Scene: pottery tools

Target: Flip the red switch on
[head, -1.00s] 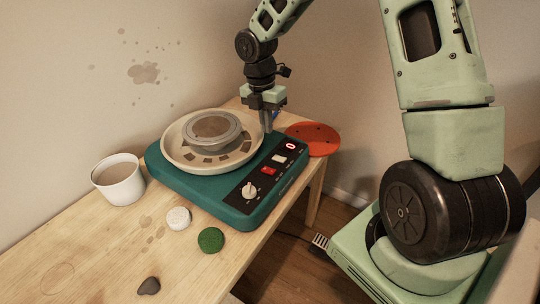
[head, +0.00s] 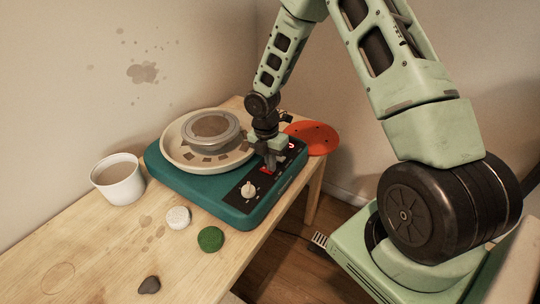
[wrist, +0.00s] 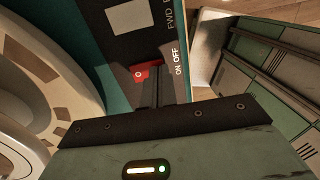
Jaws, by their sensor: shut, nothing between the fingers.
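The red switch (head: 265,171) is on the black control panel of the teal pottery wheel, mostly hidden by my gripper in the head view. In the wrist view the red switch (wrist: 142,72) shows a white round mark, with "ON" and "OFF" printed beside it. My gripper (head: 271,168) is shut and empty, pointing down over the switch. In the wrist view the dark fingertips (wrist: 163,82) cover part of the red switch. I cannot tell whether they touch it.
A white switch (wrist: 128,15) marked "FWD" sits near the red one. A pale knob (head: 248,190) is in front on the panel. The wheel's pan (head: 175,150) is left of my gripper. A cup (head: 118,180) and an orange disc (head: 318,137) stand clear.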

